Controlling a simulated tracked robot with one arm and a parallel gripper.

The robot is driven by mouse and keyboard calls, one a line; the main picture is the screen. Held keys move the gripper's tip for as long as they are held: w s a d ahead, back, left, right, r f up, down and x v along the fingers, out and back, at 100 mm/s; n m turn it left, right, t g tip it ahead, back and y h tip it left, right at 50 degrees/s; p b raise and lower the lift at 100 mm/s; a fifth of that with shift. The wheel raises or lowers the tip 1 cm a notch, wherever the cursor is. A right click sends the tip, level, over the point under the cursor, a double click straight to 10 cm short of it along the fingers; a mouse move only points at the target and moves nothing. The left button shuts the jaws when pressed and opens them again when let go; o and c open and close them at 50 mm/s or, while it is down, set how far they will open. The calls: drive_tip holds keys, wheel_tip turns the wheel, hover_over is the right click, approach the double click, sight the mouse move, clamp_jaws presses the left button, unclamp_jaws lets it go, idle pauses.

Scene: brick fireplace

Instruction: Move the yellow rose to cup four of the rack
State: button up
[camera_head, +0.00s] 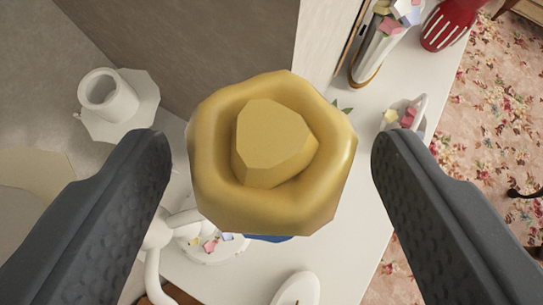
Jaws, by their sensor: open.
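The yellow rose (272,145) fills the middle of the view, seen from above, with its petals facing me. My gripper (270,155) is open, with one dark finger on each side of the rose. There is a gap between each fingertip and the bloom, the right one narrow. The rose's stem and whatever supports it are hidden under the bloom; a small green leaf tip shows at its upper right. I cannot make out the rack or its cup four.
A white cup-like piece (109,95) stands at the upper left. A white vase (378,50) and a red piece with white stripes (452,24) stand at the upper right. A white dish (405,113) with coloured pieces is to the right. Flowered carpet (480,120) lies beyond the white surface's edge.

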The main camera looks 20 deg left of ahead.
drive_tip(key=c, duration=0.8)
drive_tip(key=shift+r+p, duration=1.65)
drive_tip(key=shift+r, duration=0.05)
drive_tip(key=shift+r+p, duration=0.6)
drive_tip(key=shift+r, duration=0.05)
